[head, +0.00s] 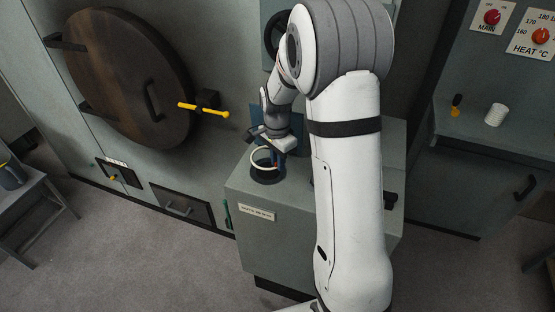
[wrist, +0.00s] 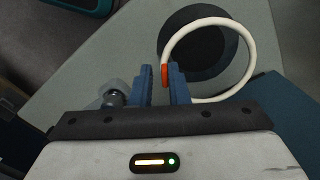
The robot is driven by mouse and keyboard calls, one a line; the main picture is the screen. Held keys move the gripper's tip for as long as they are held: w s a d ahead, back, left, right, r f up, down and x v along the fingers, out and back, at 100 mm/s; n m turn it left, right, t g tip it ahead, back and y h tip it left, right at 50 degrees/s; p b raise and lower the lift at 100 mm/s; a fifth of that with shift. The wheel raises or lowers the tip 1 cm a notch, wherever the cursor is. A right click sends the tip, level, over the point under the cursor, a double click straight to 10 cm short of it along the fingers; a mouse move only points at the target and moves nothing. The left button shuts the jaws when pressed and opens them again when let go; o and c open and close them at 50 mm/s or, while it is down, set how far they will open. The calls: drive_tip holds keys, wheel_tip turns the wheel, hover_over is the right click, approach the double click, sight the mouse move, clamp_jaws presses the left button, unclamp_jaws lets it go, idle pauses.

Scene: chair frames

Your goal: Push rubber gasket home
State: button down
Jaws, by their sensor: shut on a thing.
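The rubber gasket (wrist: 206,20) is a cream ring with a red-orange tab (wrist: 164,77). My gripper (wrist: 161,78) has blue fingers and is shut on the gasket at its tab, at the ring's left side in the wrist view. A black round fitting (wrist: 190,48) lies under the ring on the cabinet top; the ring looks offset to the right of it there. In the head view the gasket (head: 252,158) shows just above the black fitting (head: 268,179), below my gripper (head: 277,149). I cannot tell whether the ring touches the fitting.
The grey-green cabinet (head: 250,197) carries the fitting. A round brown door (head: 130,75) with a yellow-handled lever (head: 205,110) is on the left wall. A small knob (wrist: 112,95) stands left of my fingers. A white cup-like object (head: 495,114) stands on the right counter.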

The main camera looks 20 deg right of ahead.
sight(278, 181)
drive_tip(key=shift+f+b, duration=1.5)
drive_tip(key=shift+f, duration=0.6)
drive_tip(key=shift+f, duration=0.25)
drive_tip(key=shift+f+b, duration=0.35)
drive_tip(key=shift+b, duration=0.2)
drive_tip(key=shift+f, duration=0.15)
drive_tip(key=c, duration=1.3)
unclamp_jaws()
wheel_tip(278, 181, up, 8)
drive_tip(key=shift+f+b, duration=0.1)
drive_tip(key=shift+b, duration=0.3)
